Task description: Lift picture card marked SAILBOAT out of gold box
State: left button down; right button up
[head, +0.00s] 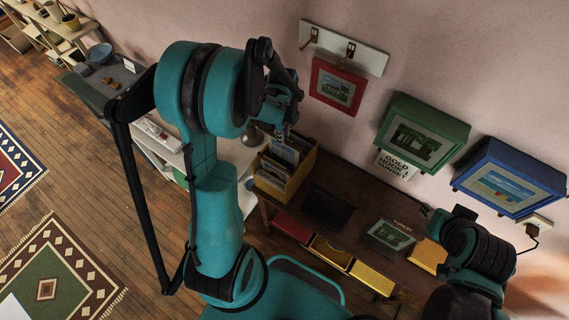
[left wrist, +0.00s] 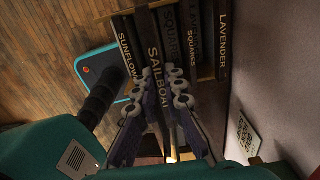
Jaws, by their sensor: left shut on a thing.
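The gold box (head: 301,174) stands at the left end of the dark wooden desk and holds a row of upright picture cards. In the head view my left gripper (head: 283,127) is over the box, partly hidden by my arm. My right gripper (head: 428,211) is over the desk's right part.
A LAVENDER card (left wrist: 223,45) stands near the wall. Red (head: 334,85), green (head: 423,135) and blue (head: 509,178) frames hang on the wall.

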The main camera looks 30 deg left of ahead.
pick_arm(q)
jog(key=shift+r+p, duration=0.95)
jog(key=shift+r, duration=0.65)
